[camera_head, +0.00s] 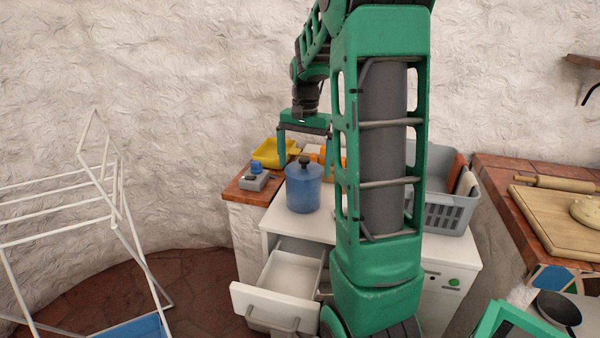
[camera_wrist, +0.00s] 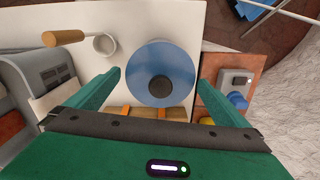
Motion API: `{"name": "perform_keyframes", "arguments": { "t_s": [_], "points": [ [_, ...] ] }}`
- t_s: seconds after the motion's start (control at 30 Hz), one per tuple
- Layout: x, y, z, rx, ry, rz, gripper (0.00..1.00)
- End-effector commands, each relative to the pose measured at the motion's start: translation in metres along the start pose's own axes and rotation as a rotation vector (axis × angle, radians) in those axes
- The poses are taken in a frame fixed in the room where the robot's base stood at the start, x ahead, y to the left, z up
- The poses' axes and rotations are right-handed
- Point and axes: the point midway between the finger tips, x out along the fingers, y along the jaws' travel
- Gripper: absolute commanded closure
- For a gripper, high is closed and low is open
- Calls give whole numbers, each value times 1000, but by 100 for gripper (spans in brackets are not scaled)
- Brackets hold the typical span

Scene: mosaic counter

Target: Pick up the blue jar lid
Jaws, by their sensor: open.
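The blue jar lid (camera_head: 294,171) sits on top of a blue jar (camera_head: 303,195) on the white cabinet, and it has a dark knob in its middle. In the wrist view the lid (camera_wrist: 142,72) is a round blue disc with the knob (camera_wrist: 160,89) near its centre, seen from above. My gripper (camera_head: 304,155) is open and empty above the jar, pointing down. In the wrist view the lid lies between and beyond the two green fingers of my gripper (camera_wrist: 160,80). I see no contact with the lid. The lid hides most of the jar in the wrist view.
A yellow tray (camera_head: 272,153) and a grey device (camera_head: 254,181) are on a tiled ledge left of the jar. A grey crate (camera_head: 450,215) stands right. A drawer (camera_head: 272,309) is open below. A wooden-handled white pan (camera_wrist: 104,45) lies near the jar.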

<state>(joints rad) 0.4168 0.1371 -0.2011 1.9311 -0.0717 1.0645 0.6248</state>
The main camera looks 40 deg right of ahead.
Motion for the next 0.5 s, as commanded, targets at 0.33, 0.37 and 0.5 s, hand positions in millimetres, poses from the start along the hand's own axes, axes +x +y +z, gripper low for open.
{"name": "perform_keyframes", "arguments": {
  "t_s": [0.33,0.37,0.5],
  "points": [
    [2,0,0,0,0,0,21],
    [2,0,0,0,0,0,29],
    [2,0,0,0,0,0,36]
  ]
}}
